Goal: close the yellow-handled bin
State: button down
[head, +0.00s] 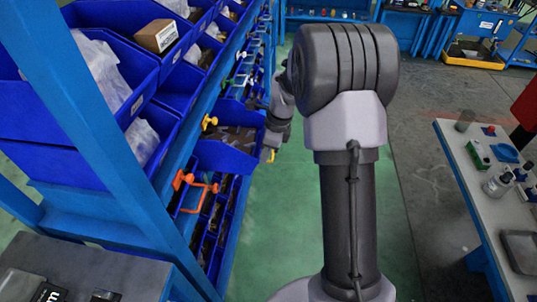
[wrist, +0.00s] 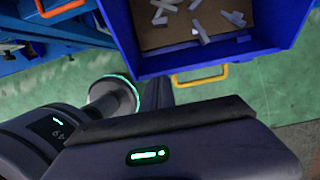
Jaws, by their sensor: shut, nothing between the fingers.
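The yellow-handled bin is a blue bin (head: 222,157) pulled out from the rack in the head view, with dark parts inside. Its yellow handle (head: 271,155) is on the front, beside my gripper (head: 274,138). In the wrist view the open bin (wrist: 216,58) fills the top, with pale pieces on a brown bottom, and its yellow handle (wrist: 200,76) sticks out from the front wall. My gripper (wrist: 157,94) is shut and empty, in front of the bin and left of the handle. Whether it touches the bin I cannot tell.
An orange handle (head: 200,192) sticks out lower on the blue rack (head: 110,150), which holds several other blue bins. Another yellow handle (head: 209,122) is higher up. A workbench (head: 480,195) with bottles stands right. The green floor (head: 265,240) between is clear.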

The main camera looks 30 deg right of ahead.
aim_at(236, 152)
jog(key=w+a, duration=0.1)
jog(key=a, duration=0.1)
jog(key=w+a+p, duration=0.1)
jog(key=w+a, duration=0.1)
jog(key=a, duration=0.1)
jog(key=w+a, duration=0.2)
jog(key=shift+a, duration=0.25)
jog(key=shift+d, duration=0.1)
